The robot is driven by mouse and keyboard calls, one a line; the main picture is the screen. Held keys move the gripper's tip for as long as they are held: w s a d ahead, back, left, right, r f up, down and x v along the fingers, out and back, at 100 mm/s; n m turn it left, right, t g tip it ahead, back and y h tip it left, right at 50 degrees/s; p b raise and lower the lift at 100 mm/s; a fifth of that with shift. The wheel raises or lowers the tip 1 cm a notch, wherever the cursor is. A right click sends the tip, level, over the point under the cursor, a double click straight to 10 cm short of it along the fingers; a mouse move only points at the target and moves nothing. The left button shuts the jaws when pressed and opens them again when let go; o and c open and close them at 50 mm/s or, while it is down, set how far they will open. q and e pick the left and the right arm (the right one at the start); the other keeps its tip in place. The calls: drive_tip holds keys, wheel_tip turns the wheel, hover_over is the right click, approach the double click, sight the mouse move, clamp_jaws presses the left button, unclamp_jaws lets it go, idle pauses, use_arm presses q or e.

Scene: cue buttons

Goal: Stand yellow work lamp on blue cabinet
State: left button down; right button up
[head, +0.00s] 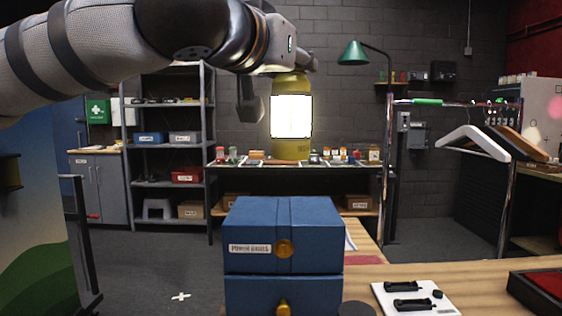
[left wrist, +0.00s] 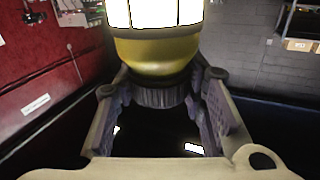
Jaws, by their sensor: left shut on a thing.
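The yellow work lamp (head: 291,150) has a bright white panel and hangs upright in the air in the head view. The blue cabinet (head: 310,235) has two drawers with brass knobs and stands on the wooden table below. A gap shows between the lamp's base and the cabinet top. My left gripper (head: 272,84) is shut on the upper end of the lamp. In the left wrist view the lamp (left wrist: 158,55) shows its yellow body and a dark ribbed collar between the fingers of my left gripper (left wrist: 160,97). My right gripper is not in view.
The wooden table (head: 480,285) holds a white board (head: 415,298) with black parts and a dark tray (head: 540,285) on the right. A chrome rack with hangers (head: 475,140) stands behind. A workbench and grey shelves (head: 168,140) are farther back. The cabinet's top looks clear.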

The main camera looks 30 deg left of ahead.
use_arm(q)
drive_tip(key=w+a+f+b, duration=0.4)
drive_tip(key=w+a+f, duration=0.2)
drive_tip(key=w+f, duration=0.3)
wheel_tip(320, 180, down, 3)
drive_tip(key=shift+a+r, duration=0.1)
drive_tip(key=shift+a, duration=0.3)
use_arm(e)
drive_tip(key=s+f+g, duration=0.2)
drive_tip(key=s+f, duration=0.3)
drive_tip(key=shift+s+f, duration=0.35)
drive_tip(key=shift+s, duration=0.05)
use_arm(q)
drive_tip(key=c, duration=1)
unclamp_jaws()
drive_tip(key=shift+w, duration=0.1)
drive_tip(key=shift+c, duration=0.2)
drive_tip(key=s+d+p, duration=0.2)
drive_tip(key=s, duration=1)
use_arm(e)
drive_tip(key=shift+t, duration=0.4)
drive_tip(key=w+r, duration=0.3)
